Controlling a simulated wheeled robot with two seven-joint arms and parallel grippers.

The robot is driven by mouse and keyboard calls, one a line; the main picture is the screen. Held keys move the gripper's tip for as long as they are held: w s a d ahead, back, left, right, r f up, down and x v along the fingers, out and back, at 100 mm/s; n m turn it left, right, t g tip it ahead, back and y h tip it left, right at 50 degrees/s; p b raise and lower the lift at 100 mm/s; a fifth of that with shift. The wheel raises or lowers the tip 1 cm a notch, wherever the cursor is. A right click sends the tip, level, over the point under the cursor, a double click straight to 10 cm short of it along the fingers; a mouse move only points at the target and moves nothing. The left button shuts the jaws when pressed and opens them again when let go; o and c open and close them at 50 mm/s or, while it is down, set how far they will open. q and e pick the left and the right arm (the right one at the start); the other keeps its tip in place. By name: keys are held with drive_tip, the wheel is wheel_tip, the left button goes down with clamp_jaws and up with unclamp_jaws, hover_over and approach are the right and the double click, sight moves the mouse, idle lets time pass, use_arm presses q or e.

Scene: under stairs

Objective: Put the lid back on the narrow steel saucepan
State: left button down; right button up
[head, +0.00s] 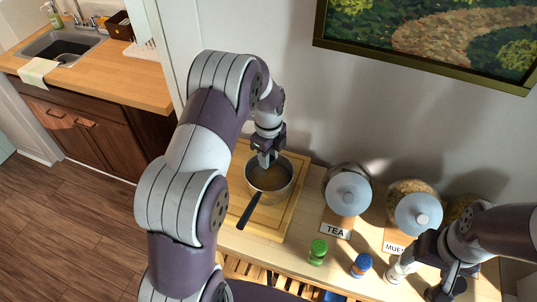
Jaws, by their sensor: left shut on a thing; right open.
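The narrow steel saucepan (287,186) stands on the wooden board, with its dark handle (249,212) pointing toward the lower left. A brownish inside shows through its top. My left gripper (265,159) points down at the far half of the pan's mouth. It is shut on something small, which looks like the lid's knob. The lid itself is hard to make out; it may be clear glass, and I cannot tell whether it touches the rim. My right gripper (446,287) is open at the lower right, near the counter's front, apart from the pan.
The board (294,166) lies on a light wooden counter. To its right stand a TEA jar (348,191), a muesli jar (418,213), and green (318,251), blue (361,265) and white-topped (396,272) shakers. A framed picture (420,69) hangs above.

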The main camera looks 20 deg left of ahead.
use_arm(q)
drive_tip(key=shift+f+b, duration=0.45)
drive_tip(key=shift+f, duration=0.3)
drive_tip(key=shift+c, duration=1.2)
unclamp_jaws()
wheel_tip(320, 180, up, 6)
drive_tip(key=p, duration=0.4)
drive_tip(key=shift+r+p, duration=0.1)
drive_tip(key=shift+p, duration=0.3)
